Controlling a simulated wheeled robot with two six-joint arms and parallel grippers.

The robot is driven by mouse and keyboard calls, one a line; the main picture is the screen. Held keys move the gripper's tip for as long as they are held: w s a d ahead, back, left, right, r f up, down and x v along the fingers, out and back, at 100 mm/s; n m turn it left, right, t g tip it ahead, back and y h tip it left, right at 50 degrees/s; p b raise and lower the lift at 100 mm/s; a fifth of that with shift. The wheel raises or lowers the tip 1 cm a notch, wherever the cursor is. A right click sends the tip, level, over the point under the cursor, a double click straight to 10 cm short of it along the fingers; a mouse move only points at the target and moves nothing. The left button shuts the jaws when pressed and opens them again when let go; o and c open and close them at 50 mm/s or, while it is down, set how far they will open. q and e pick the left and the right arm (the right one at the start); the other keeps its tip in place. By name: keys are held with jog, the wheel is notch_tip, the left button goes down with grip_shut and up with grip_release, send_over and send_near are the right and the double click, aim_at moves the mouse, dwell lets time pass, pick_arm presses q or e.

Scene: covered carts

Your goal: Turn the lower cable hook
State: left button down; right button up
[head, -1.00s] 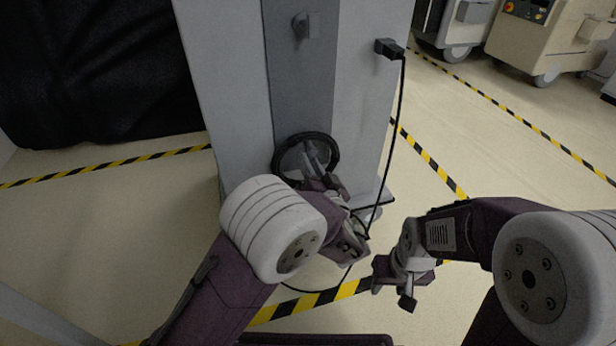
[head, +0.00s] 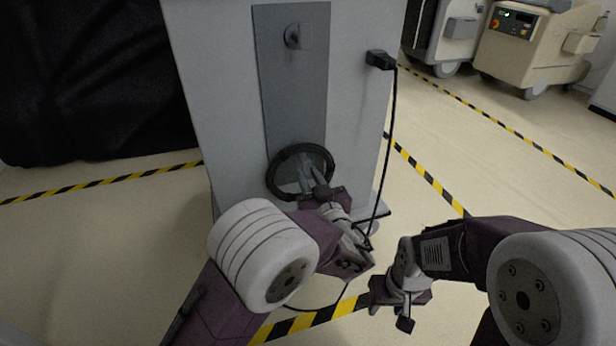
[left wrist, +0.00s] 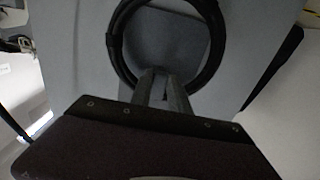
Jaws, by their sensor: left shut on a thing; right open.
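A black cable coil (head: 273,177) hangs low on the darker grey panel of the cart. It also shows in the left wrist view (left wrist: 121,62) as a ring around my fingers. The lower cable hook is mostly hidden behind my left gripper and the coil; a grey plate (left wrist: 172,40) shows inside the ring. My left gripper (head: 309,180) reaches into the coil's opening, its fingers close together and shut on the hook there. The upper hook (head: 293,36) sits free near the panel's top. My right gripper (head: 388,302) is open and empty, right of the cart's foot.
A black plug (head: 380,60) sits on the cart's right side, its cable hanging down past my left gripper. A black cover (head: 90,80) drapes at the left. Beige carts (head: 530,45) stand at the back right. Striped floor tape (head: 430,178) crosses open floor.

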dwell(0.4)
pick_arm(q)
jog(key=c, duration=1.2)
grip_release()
jog(key=shift+c, duration=0.2)
jog(key=v, duration=0.9)
